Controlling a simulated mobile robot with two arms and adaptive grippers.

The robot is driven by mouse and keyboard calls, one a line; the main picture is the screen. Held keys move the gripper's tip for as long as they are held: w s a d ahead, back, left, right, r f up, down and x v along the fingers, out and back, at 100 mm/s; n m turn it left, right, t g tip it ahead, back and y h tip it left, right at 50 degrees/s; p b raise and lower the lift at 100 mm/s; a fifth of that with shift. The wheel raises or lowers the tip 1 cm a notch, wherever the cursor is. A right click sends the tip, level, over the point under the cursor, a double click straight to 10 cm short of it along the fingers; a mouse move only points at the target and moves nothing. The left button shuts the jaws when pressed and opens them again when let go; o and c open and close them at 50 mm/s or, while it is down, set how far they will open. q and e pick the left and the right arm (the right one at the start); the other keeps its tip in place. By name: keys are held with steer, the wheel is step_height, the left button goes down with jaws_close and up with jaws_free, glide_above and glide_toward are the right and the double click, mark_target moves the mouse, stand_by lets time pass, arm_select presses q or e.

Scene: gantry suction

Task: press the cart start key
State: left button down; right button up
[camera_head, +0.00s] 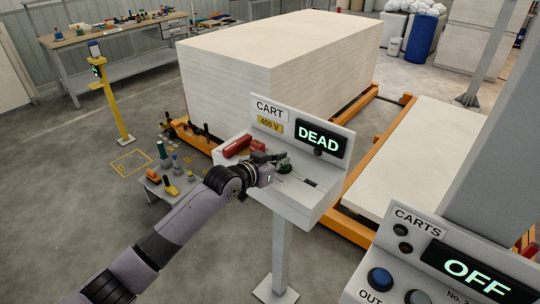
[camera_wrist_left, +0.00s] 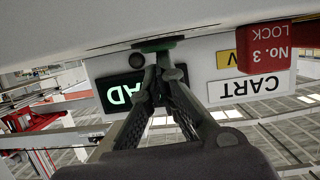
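The cart box (camera_head: 303,207) stands on a post with a white "CART" plate, a yellow "400 V" label and a black display (camera_head: 318,138) reading "DEAD". A dark green round key (camera_head: 285,166) sits on its top. My left gripper (camera_head: 272,158) is just beside or over this key. In the left wrist view, which is upside down, the fingertips (camera_wrist_left: 163,66) are together, with nothing visible held. They are right at the green key (camera_wrist_left: 158,44); I cannot tell whether they touch it. My right gripper is not in view.
A red "No. 3 LOCK" block (camera_head: 238,146) lies on the box beside my gripper. A large white stack (camera_head: 270,75) on an orange cart stands behind. The "CARTS" console (camera_head: 440,262), reading "OFF", is at lower right. A low tool stand (camera_head: 168,184) is at left.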

arm_select(q)
step_height(320, 180, up, 3)
steer(key=shift+w+r+p, duration=0.15)
steer(key=shift+r+p, duration=0.05)
steer(key=shift+p, duration=1)
steer(key=b+v, duration=0.2)
steer(key=v, duration=0.8)
steer(key=shift+r, duration=0.25)
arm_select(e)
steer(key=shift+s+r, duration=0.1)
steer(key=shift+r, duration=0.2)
